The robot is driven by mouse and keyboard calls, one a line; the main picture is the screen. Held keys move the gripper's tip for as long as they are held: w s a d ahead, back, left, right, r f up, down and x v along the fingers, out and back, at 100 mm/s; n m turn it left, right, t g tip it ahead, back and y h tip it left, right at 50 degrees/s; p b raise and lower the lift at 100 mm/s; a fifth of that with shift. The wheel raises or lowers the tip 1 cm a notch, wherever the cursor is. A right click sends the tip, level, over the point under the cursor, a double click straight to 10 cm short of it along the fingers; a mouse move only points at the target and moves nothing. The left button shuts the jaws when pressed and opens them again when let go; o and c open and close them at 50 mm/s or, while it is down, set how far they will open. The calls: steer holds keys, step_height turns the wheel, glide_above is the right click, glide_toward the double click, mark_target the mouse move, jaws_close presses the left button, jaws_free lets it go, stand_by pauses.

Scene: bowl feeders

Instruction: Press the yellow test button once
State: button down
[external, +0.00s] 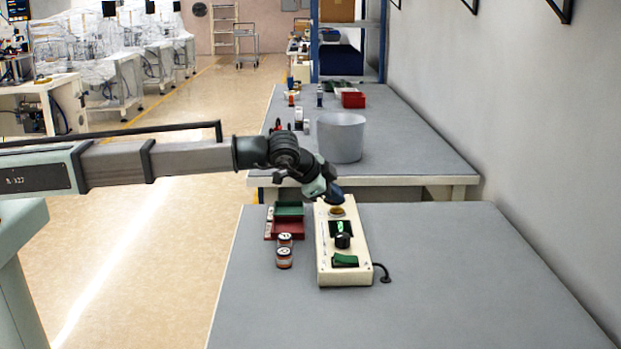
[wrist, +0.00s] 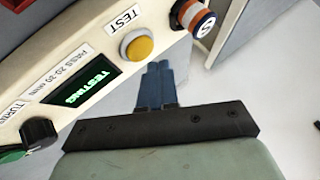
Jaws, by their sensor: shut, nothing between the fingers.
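The yellow test button (wrist: 138,46) sits on the cream control box (wrist: 85,20), beside a "TEST" label. In the external view the button (external: 338,211) shows at the far end of the box (external: 327,262), just below my gripper (external: 334,194). In the wrist view my gripper's blue fingers (wrist: 158,68) are shut together and empty, with their tips close to the button's lower right. I cannot tell whether they touch it. The box's display (wrist: 80,84) is lit green and reads "TESTING".
The box also has a black knob (external: 343,241) and a green switch (external: 345,260). Two small jars (external: 284,257) and a red-and-green tray (external: 288,226) stand left of it. The near right of the table (external: 470,290) is clear.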

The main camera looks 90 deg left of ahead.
mark_target(334, 210)
steer(key=shift+r, duration=2.5)
